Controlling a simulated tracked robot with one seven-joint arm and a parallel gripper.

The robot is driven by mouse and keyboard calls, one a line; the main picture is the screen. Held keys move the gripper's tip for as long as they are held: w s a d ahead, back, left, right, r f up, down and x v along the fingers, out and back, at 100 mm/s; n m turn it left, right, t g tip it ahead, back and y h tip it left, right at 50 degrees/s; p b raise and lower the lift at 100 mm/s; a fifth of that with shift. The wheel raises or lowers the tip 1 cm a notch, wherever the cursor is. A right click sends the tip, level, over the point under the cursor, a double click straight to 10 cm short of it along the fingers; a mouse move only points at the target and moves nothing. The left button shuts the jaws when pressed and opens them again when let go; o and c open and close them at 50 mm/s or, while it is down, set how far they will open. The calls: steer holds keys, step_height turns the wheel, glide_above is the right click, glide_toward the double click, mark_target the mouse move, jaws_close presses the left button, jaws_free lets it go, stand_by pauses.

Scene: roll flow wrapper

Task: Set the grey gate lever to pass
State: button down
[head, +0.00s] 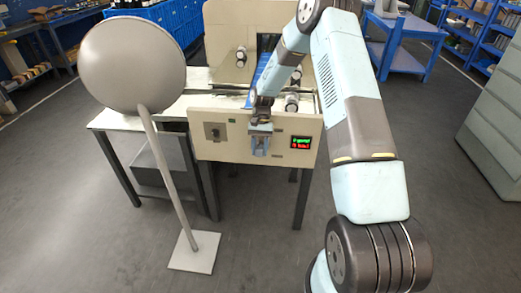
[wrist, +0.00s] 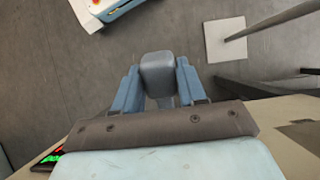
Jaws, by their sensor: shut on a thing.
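The grey gate lever (wrist: 158,70) shows in the wrist view as a rounded grey handle between the two blue fingers of my gripper (wrist: 157,88). The fingers are shut on it, one on each side. In the head view my gripper (head: 260,144) is at the middle of the machine's cream front panel (head: 228,152) and points down. There the gripper mostly covers the lever. I cannot read any pass mark or tell the lever's setting.
A round grey disc on a pole (head: 135,62) stands left of the machine. The front panel has a dark knob (head: 214,132) on its left and a small lit display (head: 301,142) on its right. Several rolls lie on the machine behind.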

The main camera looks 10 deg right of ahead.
steer(key=c, duration=0.7)
jaws_free()
steer(key=shift+w+r, duration=0.1)
steer(key=shift+r, duration=0.45)
step_height(320, 180, up, 2)
steer(key=shift+r, duration=0.25)
steer(key=s+r, duration=0.3)
steer(key=s, duration=0.1)
steer(key=s+d+r, duration=0.1)
steer(key=s+r, duration=0.2)
steer(key=s, duration=0.2)
steer(key=s+r, duration=0.3)
steer(key=s, duration=0.2)
steer(key=shift+d+r, duration=0.2)
steer(key=shift+d, duration=0.05)
steer(key=shift+w, duration=0.1)
